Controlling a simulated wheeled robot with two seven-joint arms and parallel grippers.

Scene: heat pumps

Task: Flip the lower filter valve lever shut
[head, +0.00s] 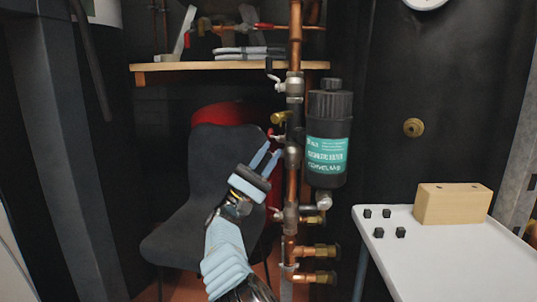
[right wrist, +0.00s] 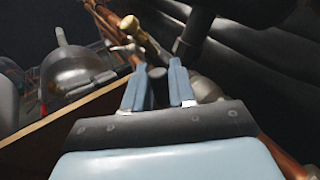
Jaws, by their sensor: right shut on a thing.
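A copper riser pipe (head: 291,183) carries valves beside the black magnetic filter (head: 327,160) with its teal label. The lower filter valve (head: 292,155) is a silver body on this pipe. Its lever is mostly hidden by my right gripper. My right gripper (head: 268,160) reaches up from below, its blue fingertips just left of the valve. The upper valve (head: 291,85) sits higher on the pipe. My left gripper is not in view.
A dark chair (head: 225,165) stands behind my right arm, with a red vessel (head: 222,114) behind it. A wooden shelf (head: 220,66) is above. Brass-ended pipe stubs (head: 318,251) stick out below. A white table (head: 440,250) with a wooden block (head: 450,205) stands right.

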